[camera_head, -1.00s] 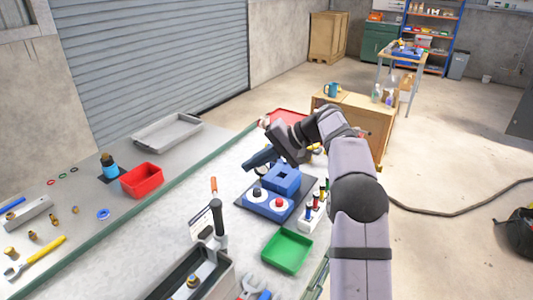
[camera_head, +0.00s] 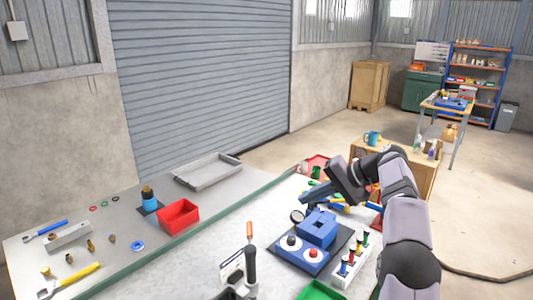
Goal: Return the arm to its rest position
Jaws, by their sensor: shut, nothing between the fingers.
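My arm rises from the lower right of the head view and bends over at the top. Its gripper (camera_head: 321,195) is dark and points left and slightly down. It is shut and empty, beyond and above the blue block fixture (camera_head: 317,229) as seen here. The fingertips are small and partly blend with the things behind them. I cannot tell the exact gap between gripper and bench.
A round gauge (camera_head: 298,216) and a rack of coloured drivers (camera_head: 350,262) are close by. A red bin (camera_head: 178,215), a grey tray (camera_head: 207,172) and a green bin (camera_head: 321,291) are on the bench. A wooden cabinet (camera_head: 420,180) stands behind my arm.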

